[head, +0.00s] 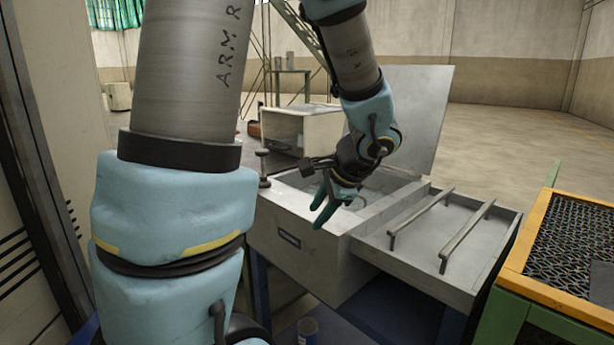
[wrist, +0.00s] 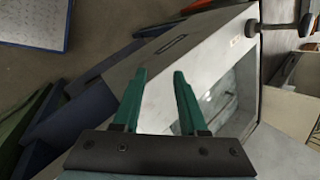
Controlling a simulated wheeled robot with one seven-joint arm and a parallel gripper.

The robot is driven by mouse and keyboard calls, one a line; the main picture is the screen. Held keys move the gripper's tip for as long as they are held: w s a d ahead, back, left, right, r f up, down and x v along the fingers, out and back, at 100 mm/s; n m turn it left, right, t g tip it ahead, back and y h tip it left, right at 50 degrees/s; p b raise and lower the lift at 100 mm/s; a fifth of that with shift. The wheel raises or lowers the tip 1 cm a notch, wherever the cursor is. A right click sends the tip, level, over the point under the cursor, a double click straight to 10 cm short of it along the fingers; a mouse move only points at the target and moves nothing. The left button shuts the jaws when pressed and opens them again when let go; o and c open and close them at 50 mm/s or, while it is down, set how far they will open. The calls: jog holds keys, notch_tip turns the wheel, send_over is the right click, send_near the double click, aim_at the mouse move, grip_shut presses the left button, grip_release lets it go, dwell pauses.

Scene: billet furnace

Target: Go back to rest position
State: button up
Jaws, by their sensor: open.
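My gripper (head: 326,205) hangs at the end of my arm, above the near rim of a grey metal furnace box (head: 312,236). Its two green fingers are apart with nothing between them. In the wrist view, my gripper (wrist: 160,88) shows open over the box's rim and front wall (wrist: 150,62). The box's opening (wrist: 222,98) lies to the right of the fingers in that view. The grey lid (head: 412,115) stands raised at the back of the box. My arm covers part of the opening in the head view.
A grey tray with two rails (head: 465,236) juts out at the box's right. An orange-edged mesh table (head: 570,240) stands farther right. A pale open cabinet (head: 310,128) stands behind the box. A small can (head: 308,330) is below. Open floor (head: 525,130) lies at the back right.

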jog(key=s+a+f+n+g+h, duration=0.35)
jog(key=s+a+n, duration=0.4)
jog(key=n, duration=0.65)
notch_tip(320, 180, down, 11)
jog(key=a+b, duration=0.2)
jog(key=b, duration=0.8)
notch_tip(320, 180, up, 18)
jog(key=p, duration=1.8)
jog(key=shift+d+h, duration=0.15)
jog(key=shift+h, duration=0.3)
jog(key=shift+f, duration=0.1)
